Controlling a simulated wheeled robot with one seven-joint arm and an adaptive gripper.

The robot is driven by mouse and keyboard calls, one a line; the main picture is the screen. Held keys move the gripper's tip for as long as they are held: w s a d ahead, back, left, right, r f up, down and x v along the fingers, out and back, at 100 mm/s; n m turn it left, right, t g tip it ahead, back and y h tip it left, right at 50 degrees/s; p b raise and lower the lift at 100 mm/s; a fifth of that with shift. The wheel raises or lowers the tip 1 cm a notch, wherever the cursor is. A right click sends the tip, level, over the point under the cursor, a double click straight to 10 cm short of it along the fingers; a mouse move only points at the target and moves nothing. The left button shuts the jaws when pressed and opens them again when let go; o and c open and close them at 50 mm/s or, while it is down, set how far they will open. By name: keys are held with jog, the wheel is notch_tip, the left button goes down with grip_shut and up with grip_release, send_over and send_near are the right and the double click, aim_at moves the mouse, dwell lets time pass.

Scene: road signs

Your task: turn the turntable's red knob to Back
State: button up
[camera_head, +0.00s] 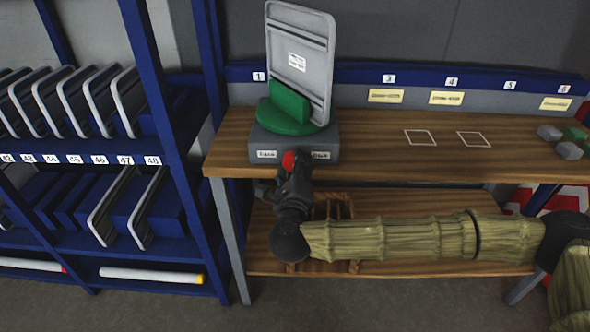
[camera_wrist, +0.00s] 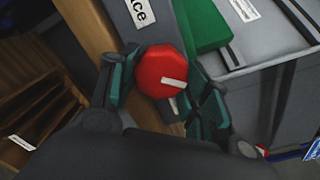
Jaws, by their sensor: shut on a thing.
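The turntable has a grey base (camera_head: 270,143), a green disc (camera_head: 290,118) and a green holder. A sign panel (camera_head: 297,62) stands upright in the holder with its grey, ribbed back towards me. The base's front has a "Face" label (camera_head: 266,154) on the left and a "Back" label (camera_head: 320,155) on the right. The red knob (camera_head: 288,160) sits between them. In the wrist view the knob (camera_wrist: 160,72) is between my fingers, its white mark pointing right and slightly down. My gripper (camera_head: 290,172) is shut on the knob. The "Back" label is not readable in the wrist view.
The wooden bench (camera_head: 375,145) has two white outlined squares and is clear there. Small grey and green blocks (camera_head: 567,150) lie at its right end. A blue rack (camera_head: 160,90) with sign panels stands close on the left. A lower shelf (camera_head: 400,265) runs beneath.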

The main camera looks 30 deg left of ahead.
jog(key=m+b, duration=0.2)
jog(key=m, duration=0.3)
jog(key=m+b, duration=0.1)
jog(key=m, duration=0.4)
jog(key=shift+s+a+f+b, duration=0.1)
jog(key=shift+a+f+b, duration=0.1)
jog(key=shift+b, duration=0.2)
jog(key=shift+m, duration=0.3)
jog(key=o, duration=1)
jog(key=shift+s+d, duration=0.1)
jog(key=v, duration=1.1)
jog(key=shift+s+d, duration=0.1)
jog(key=shift+s, duration=0.3)
